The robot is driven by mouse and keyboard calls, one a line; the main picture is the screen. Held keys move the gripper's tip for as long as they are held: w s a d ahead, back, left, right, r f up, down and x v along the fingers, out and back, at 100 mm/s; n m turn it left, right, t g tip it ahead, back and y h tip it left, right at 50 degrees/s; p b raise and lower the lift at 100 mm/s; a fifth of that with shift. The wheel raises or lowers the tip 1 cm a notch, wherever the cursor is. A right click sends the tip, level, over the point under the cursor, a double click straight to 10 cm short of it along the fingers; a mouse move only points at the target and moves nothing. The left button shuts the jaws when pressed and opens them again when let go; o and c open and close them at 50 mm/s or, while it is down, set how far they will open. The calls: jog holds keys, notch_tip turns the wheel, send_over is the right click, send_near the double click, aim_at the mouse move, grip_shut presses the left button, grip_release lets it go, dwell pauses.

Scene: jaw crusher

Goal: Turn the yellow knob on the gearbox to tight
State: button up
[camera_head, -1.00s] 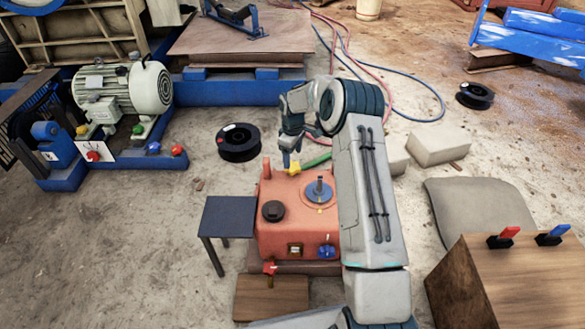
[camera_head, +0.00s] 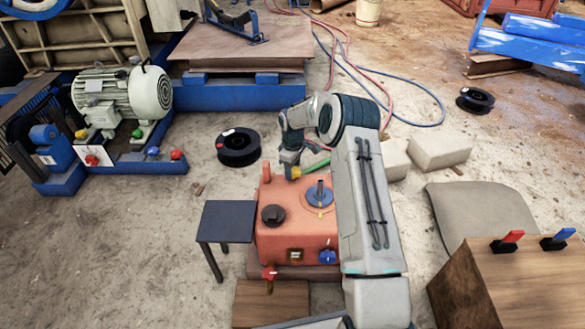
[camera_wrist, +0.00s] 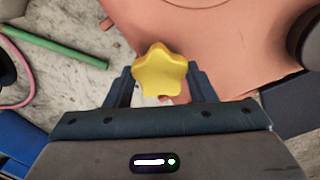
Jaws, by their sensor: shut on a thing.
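The gearbox (camera_head: 285,236) is an orange-red box on the floor in the middle of the head view. The yellow knob (camera_wrist: 160,72) is star-shaped and sits between my two fingers in the wrist view, beside the orange gearbox surface (camera_wrist: 225,40). In the head view the knob (camera_head: 296,172) is a small yellow patch at the gearbox's far top edge, partly covered by my gripper (camera_head: 290,160). My gripper (camera_wrist: 160,88) is shut on the knob, one finger on each side. Any marking for tight is not visible.
On the gearbox are a black cap (camera_head: 273,215), a blue disc with an upright shaft (camera_head: 319,194) and a blue knob (camera_head: 327,257). A green rod (camera_wrist: 55,48) lies behind it. A small dark table (camera_head: 228,222) stands at its left.

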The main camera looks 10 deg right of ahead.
jog(key=shift+m, duration=0.4)
jog(key=m+p, duration=0.1)
jog(key=m, duration=0.2)
jog(key=shift+r+p, duration=0.1)
jog(key=shift+p, duration=0.2)
jog(key=m+p, duration=0.1)
jog(key=m, duration=0.9)
jog(key=shift+p, duration=0.4)
jog(key=m, duration=0.4)
jog(key=shift+m, duration=0.3)
jog(key=o, duration=1)
